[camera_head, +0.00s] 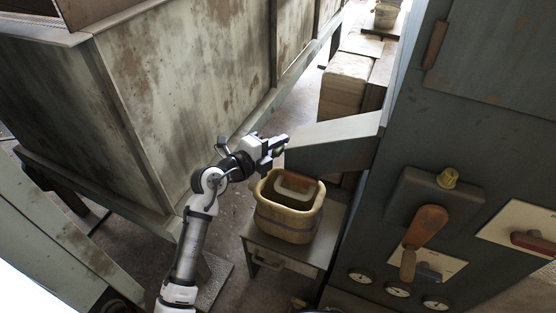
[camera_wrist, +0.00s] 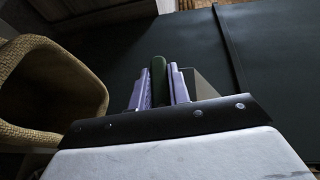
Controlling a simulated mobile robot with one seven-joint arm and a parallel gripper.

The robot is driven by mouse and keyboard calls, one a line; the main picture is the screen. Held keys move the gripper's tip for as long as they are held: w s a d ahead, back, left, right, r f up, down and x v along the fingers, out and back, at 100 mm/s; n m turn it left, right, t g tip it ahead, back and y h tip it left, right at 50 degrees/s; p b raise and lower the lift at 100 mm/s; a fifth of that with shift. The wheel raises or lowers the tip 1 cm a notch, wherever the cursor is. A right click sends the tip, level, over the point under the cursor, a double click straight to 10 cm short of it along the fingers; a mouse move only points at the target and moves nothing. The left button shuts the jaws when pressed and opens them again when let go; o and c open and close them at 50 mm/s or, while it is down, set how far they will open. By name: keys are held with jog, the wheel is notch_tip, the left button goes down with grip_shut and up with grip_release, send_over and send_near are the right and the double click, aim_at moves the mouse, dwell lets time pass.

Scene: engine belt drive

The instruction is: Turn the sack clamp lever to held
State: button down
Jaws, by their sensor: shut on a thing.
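My gripper (camera_head: 279,150) is at the lower end of a grey chute (camera_head: 335,138) in the head view. In the wrist view its two fingers (camera_wrist: 158,88) are shut on a dark green, rounded bar (camera_wrist: 158,72), which looks like the grip of the sack clamp lever. The rest of the lever is hidden by the fingers and the wrist, and its set position cannot be read. An open, tan, woven-looking container (camera_head: 287,222) stands below the chute mouth. It also shows at the left of the wrist view (camera_wrist: 45,85).
The container stands on a small grey table (camera_head: 265,243).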

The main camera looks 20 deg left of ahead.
jog(key=shift+f+m+t+b, duration=0.25)
jog(key=shift+t+b, duration=0.45)
jog(key=shift+b, duration=0.95)
jog(key=shift+r, duration=0.1)
jog(key=shift+r+b, duration=0.15)
jog(key=shift+b, duration=0.15)
jog(key=c, duration=1.3)
grip_release()
jog(key=shift+s, duration=0.15)
